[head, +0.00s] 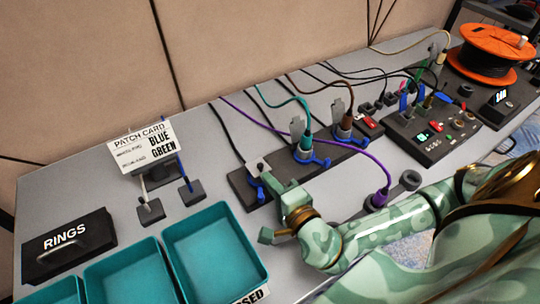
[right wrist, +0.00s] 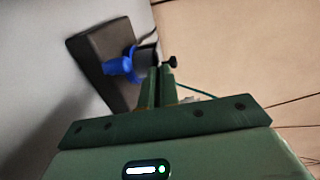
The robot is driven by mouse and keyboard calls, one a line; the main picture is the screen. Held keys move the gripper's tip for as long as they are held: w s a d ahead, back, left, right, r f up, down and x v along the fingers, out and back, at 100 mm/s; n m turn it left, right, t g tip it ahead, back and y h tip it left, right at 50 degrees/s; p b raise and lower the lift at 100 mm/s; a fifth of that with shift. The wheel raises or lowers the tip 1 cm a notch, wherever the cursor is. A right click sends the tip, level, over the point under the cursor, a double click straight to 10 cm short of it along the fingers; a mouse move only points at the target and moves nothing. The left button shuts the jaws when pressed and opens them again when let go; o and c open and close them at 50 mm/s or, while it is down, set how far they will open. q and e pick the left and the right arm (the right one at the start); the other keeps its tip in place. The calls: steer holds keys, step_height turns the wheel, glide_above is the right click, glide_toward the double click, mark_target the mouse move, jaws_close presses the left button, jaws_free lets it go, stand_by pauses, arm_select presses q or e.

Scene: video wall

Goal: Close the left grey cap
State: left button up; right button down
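The left unit on the dark socket strip has a light grey cap (head: 260,168) and a blue latch (head: 254,188). My right gripper (head: 275,186) is just beside it and partly covers the strip. In the right wrist view its two fingers (right wrist: 158,88) are together, with only a thin dark line between them and nothing clearly held. Just beyond them are the blue latch (right wrist: 120,66) and a dark cylinder (right wrist: 146,54); whether they touch is unclear. The middle cap (head: 297,126) and right cap (head: 338,106) stand upright behind plugs. My left gripper is out of view.
Teal bins (head: 216,244) and a black RINGS box (head: 68,246) are at the left. A patch card (head: 142,147) stands behind. A purple cable (head: 330,147) crosses the strip. A control box (head: 432,130) and orange spool (head: 492,52) are at the right.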

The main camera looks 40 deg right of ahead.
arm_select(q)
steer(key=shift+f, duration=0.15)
arm_select(e)
steer(key=shift+f+t, duration=0.65)
steer(key=shift+t, duration=0.15)
steer(key=c, duration=1.6)
jaws_free()
steer(key=shift+d, duration=0.1)
steer(key=shift+c, duration=0.2)
steer(key=shift+s, duration=0.1)
